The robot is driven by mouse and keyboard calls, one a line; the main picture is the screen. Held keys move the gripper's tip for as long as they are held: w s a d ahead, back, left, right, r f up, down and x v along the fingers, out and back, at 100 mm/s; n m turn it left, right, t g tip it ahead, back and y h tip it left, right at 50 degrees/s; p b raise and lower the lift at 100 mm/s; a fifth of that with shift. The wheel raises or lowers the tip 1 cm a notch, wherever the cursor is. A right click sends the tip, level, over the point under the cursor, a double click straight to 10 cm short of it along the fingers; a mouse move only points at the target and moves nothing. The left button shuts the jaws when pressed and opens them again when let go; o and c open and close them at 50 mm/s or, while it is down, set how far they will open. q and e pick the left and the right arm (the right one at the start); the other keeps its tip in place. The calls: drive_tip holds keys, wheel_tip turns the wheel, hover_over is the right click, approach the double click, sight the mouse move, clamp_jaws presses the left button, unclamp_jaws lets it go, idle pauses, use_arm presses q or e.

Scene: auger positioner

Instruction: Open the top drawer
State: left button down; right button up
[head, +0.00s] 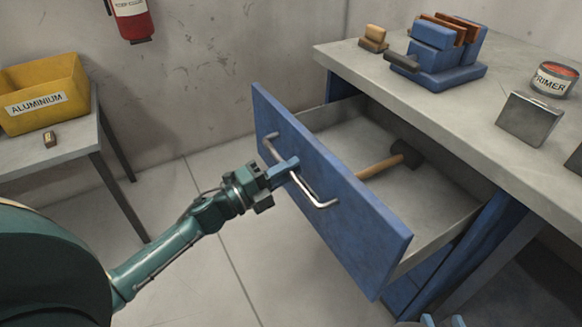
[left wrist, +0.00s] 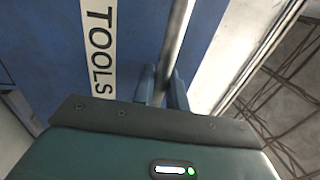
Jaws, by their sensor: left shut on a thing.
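The top drawer (head: 335,190) has a blue front and stands well out from the workbench, its grey inside showing. Its metal bar handle (head: 316,194) runs along the front. My left gripper (head: 290,168) is shut on the handle near its middle. In the left wrist view the handle (left wrist: 178,40) passes between the fingers of my left gripper (left wrist: 163,88), beside a "TOOLS" label (left wrist: 98,45). My right gripper (head: 443,321) shows only as two blue fingertips, apart, at the bottom edge; the rest is out of frame.
A mallet (head: 395,161) lies in the drawer. On the workbench top (head: 440,100) are a blue vise (head: 437,50), a primer can (head: 553,80) and a metal block (head: 528,118). A side table (head: 60,152) with a yellow bin (head: 45,90) stands left. Floor is clear before the drawer.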

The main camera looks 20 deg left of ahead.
use_arm(q)
drive_tip(key=c, duration=1.5)
unclamp_jaws()
drive_tip(key=v, duration=1.3)
